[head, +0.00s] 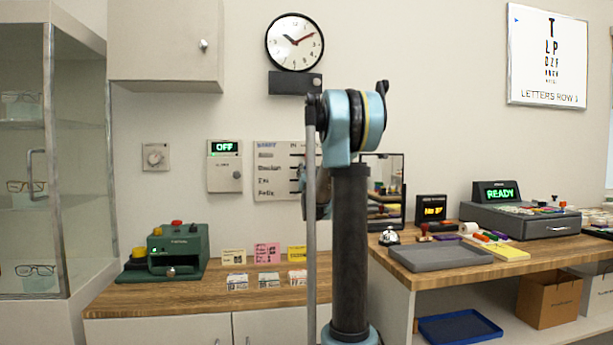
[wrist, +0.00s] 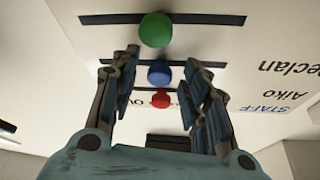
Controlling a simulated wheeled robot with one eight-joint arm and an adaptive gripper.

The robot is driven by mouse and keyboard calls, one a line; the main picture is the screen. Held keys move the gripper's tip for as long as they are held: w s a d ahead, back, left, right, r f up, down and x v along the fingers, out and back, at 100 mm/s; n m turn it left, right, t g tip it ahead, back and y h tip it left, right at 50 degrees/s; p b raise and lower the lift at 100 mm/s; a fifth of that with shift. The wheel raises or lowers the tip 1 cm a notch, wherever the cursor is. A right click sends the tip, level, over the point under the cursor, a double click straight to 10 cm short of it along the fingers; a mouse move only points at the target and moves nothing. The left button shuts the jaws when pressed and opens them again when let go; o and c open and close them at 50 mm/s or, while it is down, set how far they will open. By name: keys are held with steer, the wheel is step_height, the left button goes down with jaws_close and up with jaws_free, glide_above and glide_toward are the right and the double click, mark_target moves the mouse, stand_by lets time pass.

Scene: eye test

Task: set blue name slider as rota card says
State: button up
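The staff board (head: 278,172) hangs on the wall in the head view, its right part hidden behind my arm. In the wrist view the board is upside down, with a green knob (wrist: 155,29), the blue name slider (wrist: 160,73) and a red knob (wrist: 160,101) on dark slots. My gripper (wrist: 162,66) is open, its fingers to either side of the blue slider with gaps visible. The red knob also shows between the fingers. A pink card (head: 266,253) and a yellow card (head: 297,253) stand on the counter; I cannot tell which card is the rota card.
A green machine (head: 178,252) stands left on the wooden counter (head: 215,291). A grey tray (head: 440,257), a bell (head: 389,237) and a till (head: 520,220) are on the right counter. A wall box reading OFF (head: 224,172) is left of the board.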

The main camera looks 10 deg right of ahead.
steer(key=v, duration=1.2)
steer(key=shift+f, duration=0.1)
steer(key=s+a+f+n+g, duration=0.1)
steer(key=s+f+g, duration=0.5)
steer(key=s+f, duration=0.6)
steer(key=s+a+f+n+g+y, duration=0.1)
steer(key=s+f+g, duration=0.6)
steer(key=s, duration=1.1)
steer(key=s+a+f+n+g+y, duration=0.1)
steer(key=s+f+g, duration=0.6)
steer(key=s+f, duration=0.8)
steer(key=shift+s+a+f+n, duration=0.2)
steer(key=shift+a+f+n, duration=0.6)
steer(key=shift+a+f, duration=0.1)
steer(key=shift+w+f, duration=0.15)
steer(key=shift+w, duration=0.3)
